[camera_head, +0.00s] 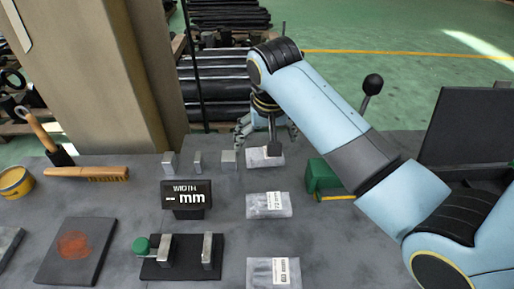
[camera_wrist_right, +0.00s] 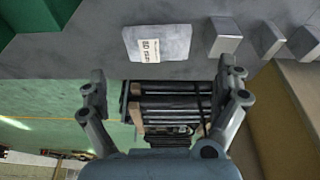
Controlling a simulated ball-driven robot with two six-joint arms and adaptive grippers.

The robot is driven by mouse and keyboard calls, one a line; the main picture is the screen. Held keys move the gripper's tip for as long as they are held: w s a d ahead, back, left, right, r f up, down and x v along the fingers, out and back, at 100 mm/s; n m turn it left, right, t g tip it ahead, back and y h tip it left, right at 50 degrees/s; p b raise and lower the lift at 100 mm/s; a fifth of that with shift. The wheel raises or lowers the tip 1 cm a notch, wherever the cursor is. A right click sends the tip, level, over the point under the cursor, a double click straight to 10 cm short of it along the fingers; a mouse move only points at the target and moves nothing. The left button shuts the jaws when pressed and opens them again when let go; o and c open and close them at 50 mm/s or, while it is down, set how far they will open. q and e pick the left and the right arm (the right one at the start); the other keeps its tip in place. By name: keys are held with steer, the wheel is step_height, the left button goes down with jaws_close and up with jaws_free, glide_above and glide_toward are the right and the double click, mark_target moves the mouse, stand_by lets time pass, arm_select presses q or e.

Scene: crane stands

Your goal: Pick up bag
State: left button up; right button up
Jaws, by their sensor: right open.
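Three clear plastic bags with white labels lie in a column on the grey table in the head view: a far bag (camera_head: 262,159), a middle bag (camera_head: 262,205) and a near bag (camera_head: 262,272). In the right wrist view, one bag (camera_wrist_right: 174,36) lies beyond the spread fingers of the right gripper (camera_wrist_right: 165,78). The fingers are open, apart from the bag and empty. My left gripper is not in view.
Metal blocks (camera_head: 199,162) stand left of the far bag, and a green block (camera_head: 321,176) is to its right. A "WIDTH mm" display (camera_head: 187,196) and a black fixture (camera_head: 183,266) stand left of the other bags.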

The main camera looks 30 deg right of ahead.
mark_target(265, 154)
steer(key=x, duration=0.2)
steer(key=shift+d+f, duration=0.1)
steer(key=shift+f, duration=0.2)
steer(key=shift+w+f, duration=0.1)
steer(key=shift+f, duration=0.2)
steer(key=x, duration=0.4)
steer(key=shift+w+d+f, duration=0.1)
steer(key=shift+d+f, duration=0.1)
steer(key=shift+w+d+f, duration=0.1)
steer(key=shift+w+f, duration=0.05)
steer(key=shift+f, duration=0.35)
steer(key=shift+c, duration=1.2)
steer(key=c, duration=0.7)
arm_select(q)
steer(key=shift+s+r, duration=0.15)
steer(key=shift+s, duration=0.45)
arm_select(e)
steer(key=shift+r, duration=0.1)
steer(key=shift+c, duration=0.7)
